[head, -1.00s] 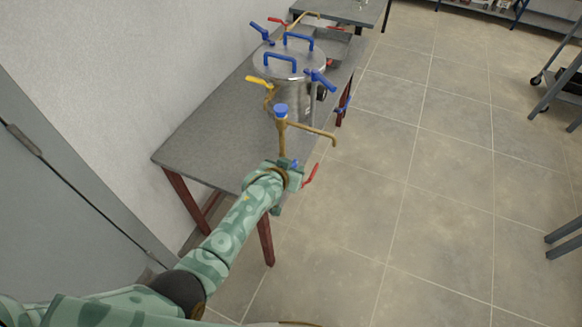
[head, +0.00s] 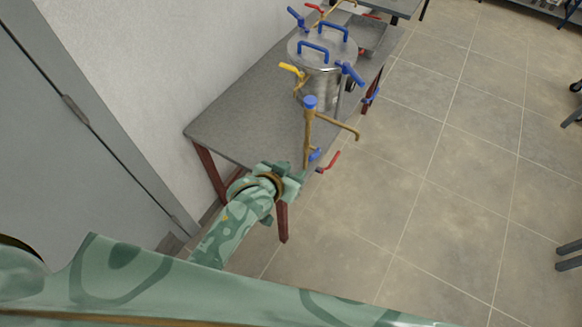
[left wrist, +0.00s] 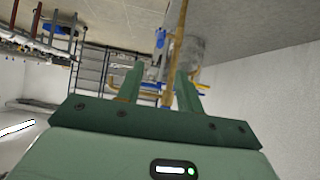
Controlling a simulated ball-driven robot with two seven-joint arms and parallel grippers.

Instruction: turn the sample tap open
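A brass pipe (head: 308,138) with a blue cap (head: 310,102) and a side spout (head: 338,124) stands at the table's near right edge. Low on it are a red lever (head: 329,163) and a small blue lever (head: 315,155); I cannot tell for sure which is the sample tap's. My left gripper (head: 299,175) is just left of and below these levers, apparently apart from them. In the left wrist view its two fingers (left wrist: 160,78) are spread with nothing held, and brass piping (left wrist: 175,50) shows beyond them. My right gripper is out of view.
A steel vessel (head: 322,88) with blue handles and a yellow lever (head: 291,70) stands on the grey table (head: 236,118). A wall lies left of the table.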

